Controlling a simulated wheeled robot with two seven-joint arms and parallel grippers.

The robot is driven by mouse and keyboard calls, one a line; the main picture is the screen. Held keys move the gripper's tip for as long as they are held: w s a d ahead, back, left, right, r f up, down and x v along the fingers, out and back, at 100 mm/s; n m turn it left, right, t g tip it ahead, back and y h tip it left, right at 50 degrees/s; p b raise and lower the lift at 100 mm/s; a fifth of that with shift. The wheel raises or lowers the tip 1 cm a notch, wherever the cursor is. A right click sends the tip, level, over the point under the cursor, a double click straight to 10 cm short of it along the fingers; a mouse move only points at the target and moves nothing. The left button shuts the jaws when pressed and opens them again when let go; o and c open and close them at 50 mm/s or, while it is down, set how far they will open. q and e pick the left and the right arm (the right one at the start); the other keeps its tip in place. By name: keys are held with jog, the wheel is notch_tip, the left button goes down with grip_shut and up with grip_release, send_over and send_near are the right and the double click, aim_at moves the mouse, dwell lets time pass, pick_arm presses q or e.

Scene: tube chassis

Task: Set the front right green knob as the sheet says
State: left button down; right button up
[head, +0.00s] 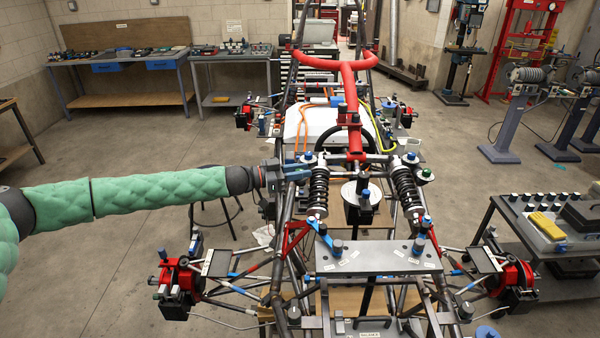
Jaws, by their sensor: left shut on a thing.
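My left gripper (291,171) reaches in from the left to the top of the left coil-over shock (318,188). It is shut at the spot that mirrors the green-topped knob (425,174) beside the right shock (405,188). The front right green knob is hidden between its fingers, so its setting cannot be read. I cannot make out which paper is the sheet. My right gripper is not in view.
The tube chassis has a red bar (350,110) down its middle. Grey plate (380,257) with small labels crosses the near part. Red hub units stand at both near corners. A cart (545,228) with a yellow item is at right. Open floor lies left, below my arm.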

pick_arm(q)
jog(key=shift+w+r+m+g+h+b, duration=0.15)
jog(key=shift+m+g+b, duration=0.15)
jog(key=shift+m+g, duration=0.35)
jog(key=shift+w+m+g+h+b, duration=0.15)
jog(key=shift+m+g+b, duration=0.15)
jog(key=shift+g, duration=0.55)
jog(key=m+g+b, duration=0.1)
jog(key=m+g, duration=0.1)
jog(key=g, duration=0.1)
jog(key=shift+s+b, duration=0.15)
jog(key=shift+b, duration=0.2)
jog(key=m+g+b, duration=0.1)
jog(key=g, duration=0.1)
jog(key=shift+a+m+g, duration=0.1)
jog(key=shift+m+g, duration=0.2)
jog(key=shift+m, duration=0.05)
jog(key=shift+m+g+b, duration=0.3)
jog(key=shift+g+b, duration=0.1)
jog(key=shift+g, duration=0.1)
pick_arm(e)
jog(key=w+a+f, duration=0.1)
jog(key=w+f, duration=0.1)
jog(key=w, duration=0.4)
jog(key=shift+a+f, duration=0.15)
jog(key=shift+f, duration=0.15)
pick_arm(q)
jog(key=shift+r, duration=0.1)
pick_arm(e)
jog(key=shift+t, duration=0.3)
